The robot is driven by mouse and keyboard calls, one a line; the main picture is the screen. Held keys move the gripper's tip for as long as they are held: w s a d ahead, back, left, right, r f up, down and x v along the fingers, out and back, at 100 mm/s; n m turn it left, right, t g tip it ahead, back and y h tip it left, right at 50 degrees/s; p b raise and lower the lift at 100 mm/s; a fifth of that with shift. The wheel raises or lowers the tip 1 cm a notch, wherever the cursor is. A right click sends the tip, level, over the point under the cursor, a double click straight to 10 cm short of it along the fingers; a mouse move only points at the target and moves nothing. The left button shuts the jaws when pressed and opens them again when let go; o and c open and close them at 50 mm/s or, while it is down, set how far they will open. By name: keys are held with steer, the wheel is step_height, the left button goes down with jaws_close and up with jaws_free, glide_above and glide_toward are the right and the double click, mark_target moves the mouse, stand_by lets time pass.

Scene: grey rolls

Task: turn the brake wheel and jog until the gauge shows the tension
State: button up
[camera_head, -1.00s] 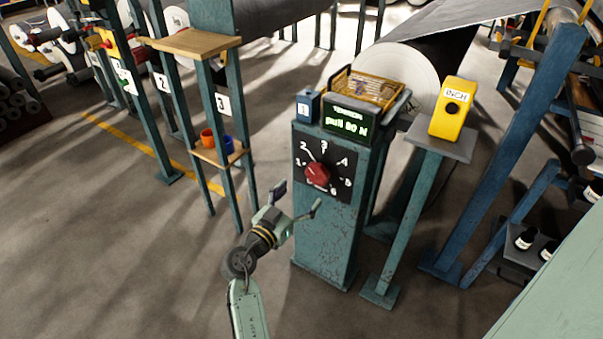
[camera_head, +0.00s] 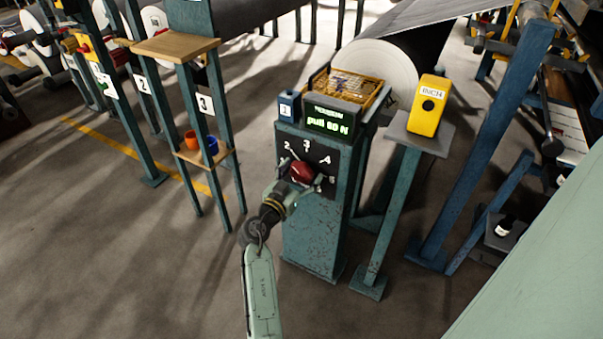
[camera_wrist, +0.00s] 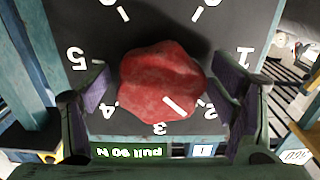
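The red brake wheel (camera_head: 303,171) is a knob on a black dial plate (camera_head: 322,154) numbered around its rim, on the front of a teal pedestal. In the wrist view the wheel (camera_wrist: 160,82) appears upside down, its white mark pointing toward about 2. My gripper (camera_wrist: 166,88) is open, with one finger on each side of the wheel and a visible gap on both sides. The gauge display (camera_head: 328,121) glows green and seems to read "pull 90 N"; its last digits are hard to tell. The yellow INCH box (camera_head: 428,105) with a black button stands on a post to the right.
A wire basket (camera_head: 345,87) and a small blue box (camera_head: 287,106) marked 1 sit on the pedestal top. A teal rack with a wooden shelf (camera_head: 175,46) and two cups stands to the left. A large grey roll (camera_head: 378,68) is behind. The floor at left front is clear.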

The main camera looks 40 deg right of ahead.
steer(key=c, duration=1.1)
steer(key=shift+n+b, duration=0.5)
steer(key=shift+n, duration=1.9)
steer(key=o, duration=1.2)
steer(key=shift+s+a, duration=0.1)
steer(key=v, duration=1.1)
steer(key=shift+s+a, duration=0.15)
steer(key=shift+a, duration=0.2)
